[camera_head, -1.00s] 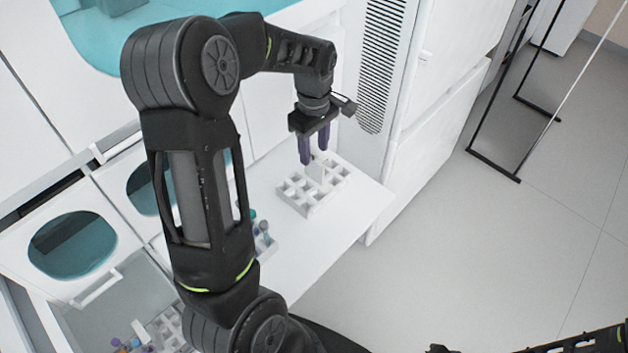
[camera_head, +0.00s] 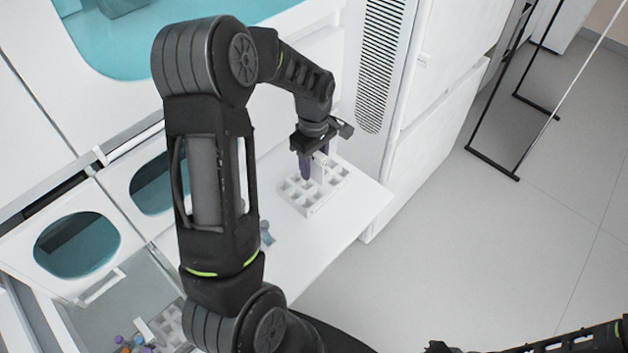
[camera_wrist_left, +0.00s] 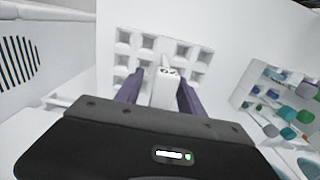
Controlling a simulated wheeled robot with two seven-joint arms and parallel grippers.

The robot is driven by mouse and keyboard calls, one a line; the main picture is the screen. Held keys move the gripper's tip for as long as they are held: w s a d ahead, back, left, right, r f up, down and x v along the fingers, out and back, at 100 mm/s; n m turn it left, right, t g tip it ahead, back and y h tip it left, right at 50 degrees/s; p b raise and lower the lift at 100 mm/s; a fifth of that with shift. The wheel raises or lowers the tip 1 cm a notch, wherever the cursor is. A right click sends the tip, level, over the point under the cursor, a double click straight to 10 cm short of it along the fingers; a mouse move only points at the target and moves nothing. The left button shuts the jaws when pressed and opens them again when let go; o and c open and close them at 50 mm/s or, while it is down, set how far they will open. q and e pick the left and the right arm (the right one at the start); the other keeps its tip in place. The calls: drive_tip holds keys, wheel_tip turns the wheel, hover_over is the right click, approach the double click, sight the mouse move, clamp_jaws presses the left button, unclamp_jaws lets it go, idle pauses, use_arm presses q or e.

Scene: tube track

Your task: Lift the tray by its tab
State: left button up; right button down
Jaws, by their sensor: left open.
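The white tray (camera_head: 323,196) with square compartments lies on the white shelf. Its compartments look empty. An upright white tab (camera_head: 320,168) stands up from its middle. My left gripper (camera_head: 315,170) is open and low over the tray, its purple fingers around the tab. In the left wrist view the tab (camera_wrist_left: 165,88) stands between the two fingers, with a gap visible at least on the right; I cannot tell about contact on the left. The tray (camera_wrist_left: 190,56) spreads out behind it. Only part of my right arm shows at the lower right of the head view, without its fingertips.
A second rack (camera_wrist_left: 285,100) with several coloured tube caps stands on the right in the left wrist view. Another rack with tubes (camera_head: 165,328) is at the lower left of the head view. A vented white cabinet wall (camera_head: 383,70) rises behind the shelf (camera_head: 350,215).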

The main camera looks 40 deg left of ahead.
idle(0.4)
use_arm(q)
clamp_jaws()
idle(0.5)
